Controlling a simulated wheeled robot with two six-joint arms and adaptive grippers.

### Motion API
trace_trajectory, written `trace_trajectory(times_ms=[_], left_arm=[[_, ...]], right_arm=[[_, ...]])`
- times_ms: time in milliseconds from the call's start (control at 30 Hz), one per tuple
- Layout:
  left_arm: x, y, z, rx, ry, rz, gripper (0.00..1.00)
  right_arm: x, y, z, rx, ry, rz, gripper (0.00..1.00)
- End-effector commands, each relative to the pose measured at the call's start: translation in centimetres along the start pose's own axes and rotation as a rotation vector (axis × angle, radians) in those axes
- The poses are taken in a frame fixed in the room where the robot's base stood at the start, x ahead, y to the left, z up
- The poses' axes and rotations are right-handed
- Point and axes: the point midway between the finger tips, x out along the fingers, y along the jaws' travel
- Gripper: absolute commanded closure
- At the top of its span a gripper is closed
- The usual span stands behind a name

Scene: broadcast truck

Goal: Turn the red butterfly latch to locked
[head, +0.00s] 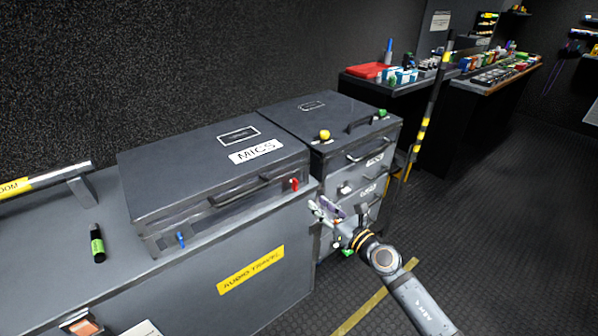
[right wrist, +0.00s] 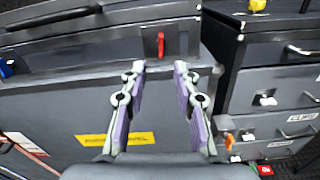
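The red butterfly latch (head: 294,184) is on the front of the dark MICS case (head: 215,170), near its right end. It stands upright in the right wrist view (right wrist: 161,45), ahead of the gap between my fingers. My right gripper (head: 318,208) is open and empty, just in front of and below the latch. Its two fingers are spread in the right wrist view (right wrist: 160,68) and do not touch the latch. A blue latch (head: 181,239) is on the left of the same case front. My left gripper is not in view.
The case rests on a grey bench with an AUDIO TRAVEL label (head: 251,270). A dark drawer cabinet (head: 335,125) stands to the right, with a yellow knob (head: 324,135) on top. The floor at right is open.

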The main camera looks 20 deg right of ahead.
Motion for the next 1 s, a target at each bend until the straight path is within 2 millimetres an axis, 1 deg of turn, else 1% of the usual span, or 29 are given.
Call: trace_trajectory(times_ms=[67,167,267,367,500,600,700,833,1000], left_arm=[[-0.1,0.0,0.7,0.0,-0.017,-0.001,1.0],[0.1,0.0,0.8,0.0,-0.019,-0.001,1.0],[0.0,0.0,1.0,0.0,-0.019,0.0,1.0],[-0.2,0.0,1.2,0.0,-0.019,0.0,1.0],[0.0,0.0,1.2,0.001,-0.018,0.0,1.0],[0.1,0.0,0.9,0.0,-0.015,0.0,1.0],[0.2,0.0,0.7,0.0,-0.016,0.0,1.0],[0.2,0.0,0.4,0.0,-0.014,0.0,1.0],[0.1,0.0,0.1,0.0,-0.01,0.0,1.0]], right_arm=[[0.1,-0.2,0.1,-0.034,0.007,-0.002,0.7],[0.2,-0.2,-0.1,-0.036,0.007,-0.003,0.7],[1.2,-0.3,0.0,-0.031,0.004,-0.004,0.7],[3.1,-0.1,0.1,-0.028,0.002,-0.003,0.7],[6.2,-0.2,0.0,-0.027,0.002,-0.003,0.7],[8.1,-0.2,-0.1,-0.027,0.003,-0.002,0.7],[9.5,-0.2,-0.1,-0.028,0.004,-0.003,0.7],[10.4,-0.2,-0.1,-0.028,0.006,-0.001,0.7],[10.6,-0.2,-0.1,-0.029,0.007,-0.002,0.7]])
